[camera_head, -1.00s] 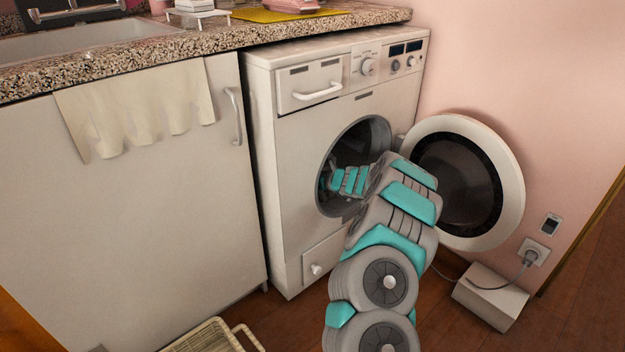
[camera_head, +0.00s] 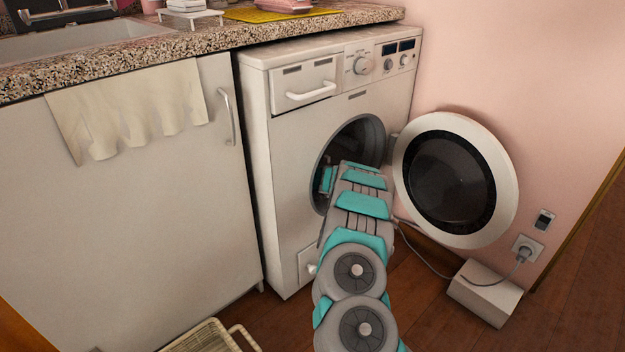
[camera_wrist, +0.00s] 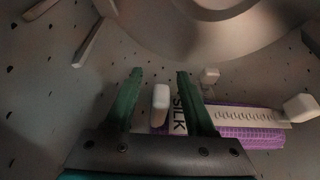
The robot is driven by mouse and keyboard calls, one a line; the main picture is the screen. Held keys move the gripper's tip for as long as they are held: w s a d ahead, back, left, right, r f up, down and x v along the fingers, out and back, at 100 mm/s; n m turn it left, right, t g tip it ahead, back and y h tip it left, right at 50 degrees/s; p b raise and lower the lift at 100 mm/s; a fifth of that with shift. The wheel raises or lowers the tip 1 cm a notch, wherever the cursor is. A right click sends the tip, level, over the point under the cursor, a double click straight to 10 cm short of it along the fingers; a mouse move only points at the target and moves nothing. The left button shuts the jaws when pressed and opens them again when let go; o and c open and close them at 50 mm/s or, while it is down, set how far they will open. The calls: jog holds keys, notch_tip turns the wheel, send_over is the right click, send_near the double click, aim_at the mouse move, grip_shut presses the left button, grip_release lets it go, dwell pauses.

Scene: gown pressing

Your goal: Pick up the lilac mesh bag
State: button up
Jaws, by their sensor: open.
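The lilac mesh bag (camera_wrist: 245,136) lies on the drum floor in the wrist view, at the lower right. It has a pale strip along it and a white label reading "SILK" beside my right finger. My gripper (camera_wrist: 158,74) is inside the drum with its two green fingers apart. The bag lies mostly to the right of the fingers, partly hidden behind the right finger and the gripper body. I cannot tell whether they touch.
The perforated drum wall (camera_wrist: 40,90) surrounds my gripper closely. A white block (camera_wrist: 160,98) shows between the fingers, and others lie near the bag. The round door (camera_head: 450,180) stands open at the right. A basket (camera_head: 205,338) sits on the floor at the lower left.

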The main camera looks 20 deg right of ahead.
jog(key=shift+c, duration=0.2)
grip_shut()
dwell(0.3)
dwell(0.3)
